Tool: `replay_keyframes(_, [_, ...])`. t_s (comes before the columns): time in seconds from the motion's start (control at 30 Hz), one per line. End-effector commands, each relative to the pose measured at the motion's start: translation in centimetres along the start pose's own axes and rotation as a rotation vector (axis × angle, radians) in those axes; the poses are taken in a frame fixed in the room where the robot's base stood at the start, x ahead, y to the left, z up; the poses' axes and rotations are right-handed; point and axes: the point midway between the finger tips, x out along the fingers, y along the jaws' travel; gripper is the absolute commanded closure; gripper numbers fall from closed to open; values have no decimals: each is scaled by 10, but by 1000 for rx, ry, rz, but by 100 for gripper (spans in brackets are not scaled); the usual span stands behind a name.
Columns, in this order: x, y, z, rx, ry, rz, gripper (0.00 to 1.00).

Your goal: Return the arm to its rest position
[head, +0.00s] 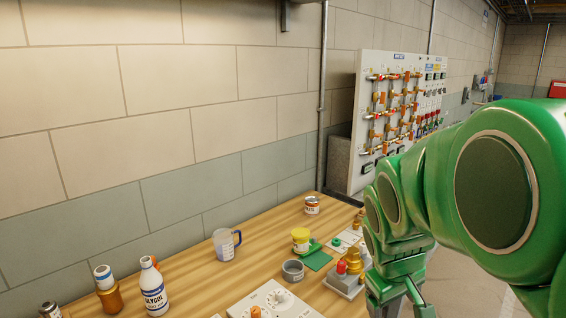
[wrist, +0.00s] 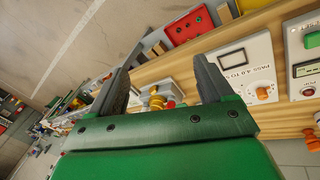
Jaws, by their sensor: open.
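My green arm reaches in from the right in the head view, bent down beside the bench's right edge. My gripper (head: 400,303) is at the bottom of that view, its tips partly cut off. In the wrist view my gripper (wrist: 165,82) shows two dark fingers spread wide apart, with nothing between them. Beyond the fingers is a brass fitting (wrist: 156,101) with a red part, on or near the bench edge. I cannot tell the distance from the fingers to it.
The wooden bench (head: 190,275) holds a glycol bottle (head: 153,290), a measuring jug (head: 225,245), a yellow-lidded jar (head: 300,239), a grey cup (head: 292,270) and a red-knobbed valve block (head: 345,281). A valve panel (head: 365,95) stands behind. Open floor (head: 460,270) lies right of the bench.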

Motion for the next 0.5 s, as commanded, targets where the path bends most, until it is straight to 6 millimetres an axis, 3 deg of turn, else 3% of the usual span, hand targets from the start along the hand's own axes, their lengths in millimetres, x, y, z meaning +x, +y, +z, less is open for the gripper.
replay_keyframes(0.2, [-11, -60, 80, 198, -145, -152, 20])
replay_keyframes(0.5, [-24, -116, 157, 307, -296, -258, 20])
